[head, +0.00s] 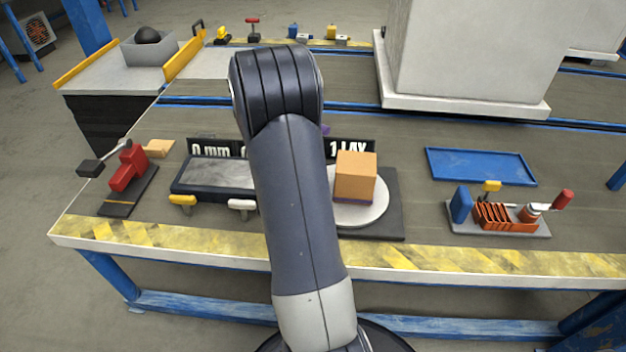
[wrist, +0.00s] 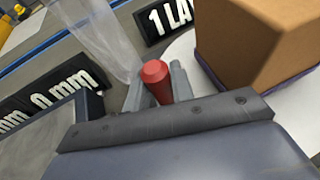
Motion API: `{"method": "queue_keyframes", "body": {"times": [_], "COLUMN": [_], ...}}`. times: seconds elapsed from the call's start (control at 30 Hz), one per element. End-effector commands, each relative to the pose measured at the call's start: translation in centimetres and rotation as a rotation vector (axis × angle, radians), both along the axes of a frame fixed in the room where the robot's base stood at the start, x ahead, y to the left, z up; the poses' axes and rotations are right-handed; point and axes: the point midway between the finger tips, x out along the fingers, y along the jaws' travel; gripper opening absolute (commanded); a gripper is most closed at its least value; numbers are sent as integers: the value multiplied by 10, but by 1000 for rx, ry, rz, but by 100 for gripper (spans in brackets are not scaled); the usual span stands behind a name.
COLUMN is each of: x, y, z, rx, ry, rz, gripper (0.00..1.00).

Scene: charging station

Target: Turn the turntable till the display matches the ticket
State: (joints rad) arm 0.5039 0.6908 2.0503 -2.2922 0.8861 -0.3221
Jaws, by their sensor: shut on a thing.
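The turntable (head: 373,212), a white round disc on a dark base, stands right of my arm in the head view and at the right of the wrist view (wrist: 290,112). A brown box (head: 356,176) sits on it, with a thin purple layer beneath. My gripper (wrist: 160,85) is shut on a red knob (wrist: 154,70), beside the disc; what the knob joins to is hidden. My arm hides the gripper in the head view. One black display (wrist: 165,20) reads "1 LAY", cut off; another (wrist: 58,90) reads "0 mm". I cannot make out a ticket.
A dark-framed grey bed (head: 215,172) with yellow and white handles lies left of my arm. Translucent film (wrist: 102,38) hangs in the wrist view. A red lever clamp (head: 127,168) stands far left. A blue tray (head: 480,166) and a coil fixture (head: 500,215) lie right.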

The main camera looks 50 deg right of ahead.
Motion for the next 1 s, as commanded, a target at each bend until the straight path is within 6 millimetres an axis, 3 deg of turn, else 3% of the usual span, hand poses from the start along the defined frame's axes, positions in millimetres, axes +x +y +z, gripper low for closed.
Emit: {"method": "queue_keyframes", "body": {"times": [0.43, 0.47, 0.7, 1.0], "x": [-2, -2, -2, -2], "y": [2, 2, 2, 5], "z": [1, 1, 1, 2], "rx": [-2, -2, -1, -1], "ry": [-1, -1, -1, 0], "rz": [27, 27, 27, 28], "gripper": [0, 25, 44, 45]}}
